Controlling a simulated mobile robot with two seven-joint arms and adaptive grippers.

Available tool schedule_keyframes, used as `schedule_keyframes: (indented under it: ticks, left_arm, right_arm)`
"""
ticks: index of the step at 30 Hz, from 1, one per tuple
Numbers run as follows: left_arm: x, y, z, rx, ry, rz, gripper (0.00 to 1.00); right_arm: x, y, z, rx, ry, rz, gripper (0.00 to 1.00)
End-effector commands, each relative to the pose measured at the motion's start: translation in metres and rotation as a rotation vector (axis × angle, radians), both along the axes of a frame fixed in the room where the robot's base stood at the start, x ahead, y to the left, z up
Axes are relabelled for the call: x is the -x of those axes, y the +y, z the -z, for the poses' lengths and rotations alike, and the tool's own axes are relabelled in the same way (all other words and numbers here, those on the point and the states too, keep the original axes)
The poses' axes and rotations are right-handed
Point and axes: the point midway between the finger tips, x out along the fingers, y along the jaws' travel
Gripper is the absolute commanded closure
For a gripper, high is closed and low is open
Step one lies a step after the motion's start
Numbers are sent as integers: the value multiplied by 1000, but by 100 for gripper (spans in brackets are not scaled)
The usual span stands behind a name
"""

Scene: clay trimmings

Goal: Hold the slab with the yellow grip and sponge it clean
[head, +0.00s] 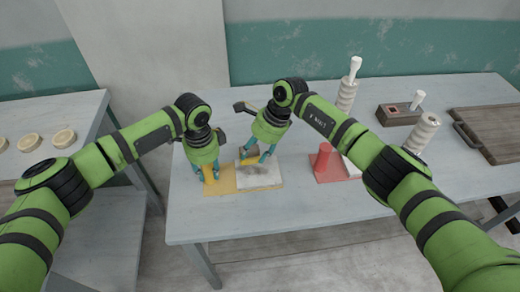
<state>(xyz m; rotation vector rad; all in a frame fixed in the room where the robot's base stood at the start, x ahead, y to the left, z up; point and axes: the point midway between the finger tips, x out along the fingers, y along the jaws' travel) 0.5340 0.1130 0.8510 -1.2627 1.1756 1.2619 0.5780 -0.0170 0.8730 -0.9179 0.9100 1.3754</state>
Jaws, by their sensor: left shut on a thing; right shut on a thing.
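The slab (265,178) is a pale, flat block lying on the table, with a darker brownish patch on top. The flat yellow grip (222,187) lies against its left side. My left gripper (209,176) points down and is shut on the yellow grip. My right gripper (256,157) is over the slab and is shut on a small yellow sponge (249,162). The sponge is low at the slab's top; I cannot tell whether it touches. The fingers hide part of the sponge and the slab's far side.
Right of the slab, a red plate (327,176) carries a red upright block (322,158). White ribbed posts (423,132), a dark box (394,115) and a brown tray (490,132) stand further right. The table front (300,215) is clear.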

Motion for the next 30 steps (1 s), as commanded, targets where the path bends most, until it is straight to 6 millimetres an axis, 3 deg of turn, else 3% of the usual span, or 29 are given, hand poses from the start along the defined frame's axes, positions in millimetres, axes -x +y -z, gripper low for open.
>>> schedule_keyframes:
  ticks: [21, 26, 30]
  left_arm:
    - [0, 1, 0, -1, -1, -2, 100]
    - [0, 1, 0, -1, -1, -1, 100]
    - [0, 1, 0, -1, -1, -1, 100]
  right_arm:
    - [67, -8, 1, 3, 2, 0, 78]
    - [66, 9, 0, 3, 1, 1, 78]
    - [53, 9, 1, 5, 3, 4, 78]
